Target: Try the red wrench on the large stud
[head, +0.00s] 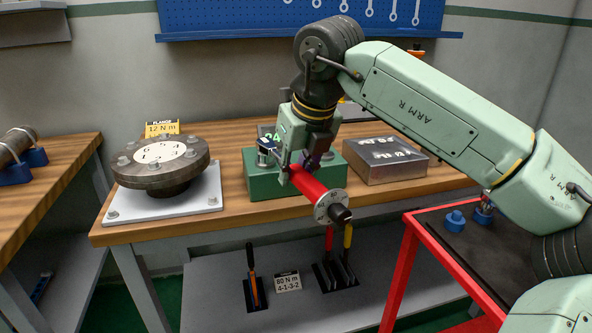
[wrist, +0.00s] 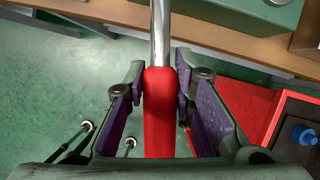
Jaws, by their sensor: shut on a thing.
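The red wrench (head: 306,184) has a red body, a grey dial disc and a dark end cap that faces the head camera. In the wrist view its red handle (wrist: 160,120) lies between my purple-padded fingers, and its bright metal shaft (wrist: 160,30) runs up out of the picture. My gripper (head: 293,170) is shut on the red wrench, in front of and over the green block (head: 295,185) on the bench. A metal fitting (head: 264,148) shows at the block's left top. My gripper hides much of the block's top, so I cannot single out the large stud or tell whether the wrench touches it.
A round bolted flange (head: 160,165) on a white plate stands left of the block. A grey metal box (head: 385,160) is to its right. Other tools (head: 338,265) stand in a lower-shelf rack. A red cart (head: 408,285) carrying blue-based parts (head: 455,219) is at right.

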